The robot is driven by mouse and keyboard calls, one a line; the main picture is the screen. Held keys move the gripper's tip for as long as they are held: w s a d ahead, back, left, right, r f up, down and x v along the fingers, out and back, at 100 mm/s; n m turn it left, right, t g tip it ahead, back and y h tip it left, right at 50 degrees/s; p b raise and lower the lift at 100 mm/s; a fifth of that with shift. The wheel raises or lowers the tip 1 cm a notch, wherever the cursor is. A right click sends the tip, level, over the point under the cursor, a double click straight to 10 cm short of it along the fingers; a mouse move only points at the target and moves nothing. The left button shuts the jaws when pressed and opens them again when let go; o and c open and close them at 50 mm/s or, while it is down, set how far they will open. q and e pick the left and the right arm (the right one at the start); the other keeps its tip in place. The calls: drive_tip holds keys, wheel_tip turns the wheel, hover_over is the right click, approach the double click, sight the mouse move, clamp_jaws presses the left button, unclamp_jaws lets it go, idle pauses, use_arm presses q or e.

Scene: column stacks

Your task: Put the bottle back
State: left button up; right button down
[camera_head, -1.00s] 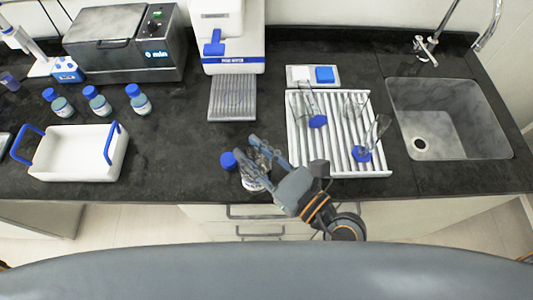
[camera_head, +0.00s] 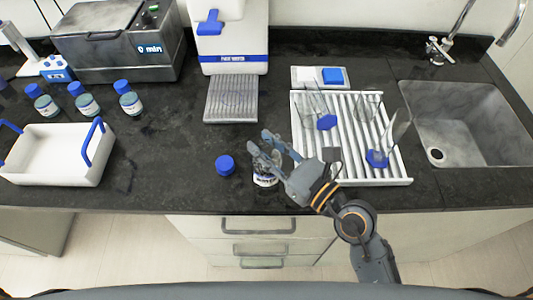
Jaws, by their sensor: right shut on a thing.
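A clear glass bottle (camera_head: 265,180) with a white label stands at the counter's front edge, with no cap seen on it. My right gripper (camera_head: 267,152) is shut on its upper part, and the fingers hide much of it. I cannot tell whether its base touches the counter. A blue cap (camera_head: 225,165) lies on the counter just left of the bottle, apart from it. Three blue-capped bottles (camera_head: 87,103) stand in a row at the left, behind a white tray (camera_head: 55,168) with blue handles. My left gripper is not in view.
A white ribbed rack (camera_head: 355,165) with blue-based glassware (camera_head: 326,122) stands right of the gripper, with a sink (camera_head: 465,120) beyond. A water dispenser (camera_head: 230,40) and a grey heating bath (camera_head: 110,45) stand at the back. The dark counter between tray and cap is clear.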

drive_tip(key=shift+f, duration=0.1)
drive_tip(key=shift+f, duration=0.15)
drive_tip(key=c, duration=1)
unclamp_jaws()
drive_tip(key=shift+c, duration=0.2)
